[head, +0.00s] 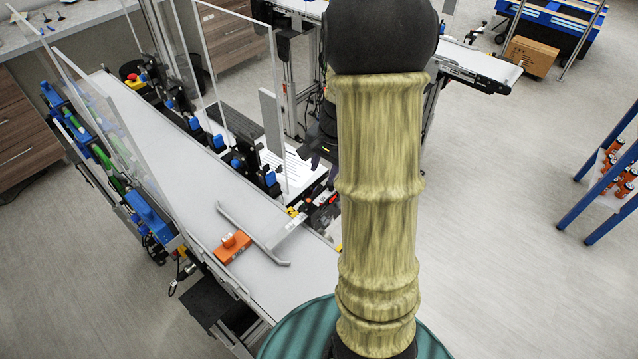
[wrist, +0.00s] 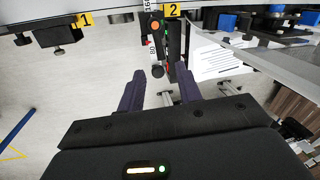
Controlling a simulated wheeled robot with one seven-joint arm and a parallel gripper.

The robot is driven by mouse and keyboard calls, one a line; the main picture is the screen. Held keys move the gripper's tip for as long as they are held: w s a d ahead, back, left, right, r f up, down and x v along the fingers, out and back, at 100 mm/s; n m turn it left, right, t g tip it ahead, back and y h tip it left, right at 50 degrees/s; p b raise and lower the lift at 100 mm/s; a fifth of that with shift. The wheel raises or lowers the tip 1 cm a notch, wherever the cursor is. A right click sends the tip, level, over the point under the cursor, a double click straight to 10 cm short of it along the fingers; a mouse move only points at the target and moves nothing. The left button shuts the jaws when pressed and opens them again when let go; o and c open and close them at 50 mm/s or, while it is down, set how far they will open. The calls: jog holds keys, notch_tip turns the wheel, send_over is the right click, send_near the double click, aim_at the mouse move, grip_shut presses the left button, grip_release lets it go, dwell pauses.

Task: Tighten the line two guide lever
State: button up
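In the wrist view a yellow tag "2" (wrist: 172,10) marks a dark fitting (wrist: 170,45). Beside the tag is a scale strip with an orange round part (wrist: 155,25) and a black knob (wrist: 157,71) at its lower end. I cannot tell for certain which part is the guide lever. My gripper (wrist: 160,77) is open, its two dark fingers apart on either side of the knob's lower end. Contact with it cannot be told. In the head view my arm hides most of the gripper, beside the conveyor's right side.
A yellow tag "1" (wrist: 85,18) and a black clamp (wrist: 58,32) are left in the wrist view. In the head view an orange block (head: 231,247) and a grey bar (head: 252,235) lie on the white belt (head: 190,190). Clear panels (head: 240,70) stand along the conveyor.

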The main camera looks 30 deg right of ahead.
aim_at(318, 188)
jog(key=f, duration=0.2)
jog(key=w+f, duration=0.1)
jog(key=f, duration=0.2)
jog(key=f+p, duration=0.1)
jog(key=f, duration=0.1)
jog(key=shift+w+a+f, duration=0.15)
jog(key=shift+a+f, duration=0.2)
jog(key=shift+f, duration=0.05)
grip_shut()
